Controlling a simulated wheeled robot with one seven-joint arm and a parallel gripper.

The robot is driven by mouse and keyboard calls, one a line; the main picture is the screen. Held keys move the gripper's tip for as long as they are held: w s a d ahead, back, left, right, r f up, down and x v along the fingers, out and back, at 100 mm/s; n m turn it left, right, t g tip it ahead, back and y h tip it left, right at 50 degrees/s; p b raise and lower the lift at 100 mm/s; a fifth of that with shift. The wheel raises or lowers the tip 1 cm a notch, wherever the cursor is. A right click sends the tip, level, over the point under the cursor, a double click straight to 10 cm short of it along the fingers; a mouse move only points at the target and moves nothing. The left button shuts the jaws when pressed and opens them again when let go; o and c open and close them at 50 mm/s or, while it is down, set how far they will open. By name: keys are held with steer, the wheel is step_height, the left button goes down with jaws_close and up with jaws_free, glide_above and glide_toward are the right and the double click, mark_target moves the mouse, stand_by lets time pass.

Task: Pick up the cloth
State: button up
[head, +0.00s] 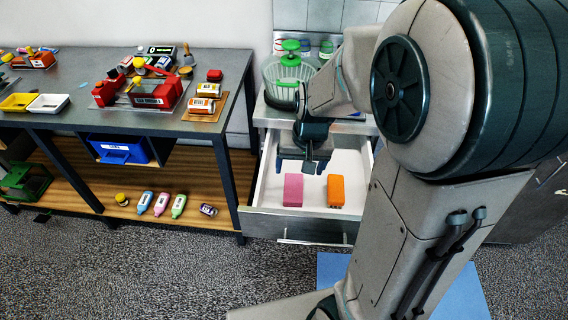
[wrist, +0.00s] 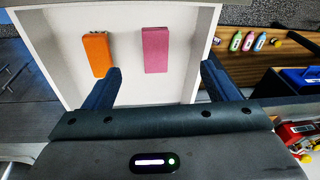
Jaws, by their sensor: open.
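A pink flat-sided block (head: 293,190), possibly the folded cloth, lies in the open drawer (head: 262,213). An orange block (head: 336,190) lies to its right; I cannot tell for sure which, if either, is the cloth. In the wrist view the pink block (wrist: 156,50) is on the right and the orange block (wrist: 97,54) on the left, with small dark bits at one end. My gripper (head: 298,167) is open and empty, above the drawer behind the blocks.
The drawer's walls surround the blocks, with bare white floor around them. A salad spinner (head: 289,77) stands on the counter behind my arm. A workbench (head: 225,92) at left holds red toolboxes and trays; bottles (head: 161,203) lie on its lower shelf. A blue mat (head: 333,268) lies below.

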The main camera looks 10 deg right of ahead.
steer(key=m+h+p, duration=0.1)
glide_toward(293, 186)
step_height(293, 186, down, 3)
steer(key=shift+s+f, duration=0.15)
steer(key=shift+f, duration=0.1)
steer(key=shift+w+d+f, duration=0.1)
steer(key=shift+w+f, duration=0.15)
steer(key=shift+f, duration=0.6)
steer(key=shift+w+f, duration=0.25)
steer(key=shift+f, duration=0.55)
steer(key=shift+w+d+f, duration=0.1)
steer(key=shift+w+f, duration=0.15)
steer(key=shift+f, duration=0.6)
steer(key=c, duration=1.1)
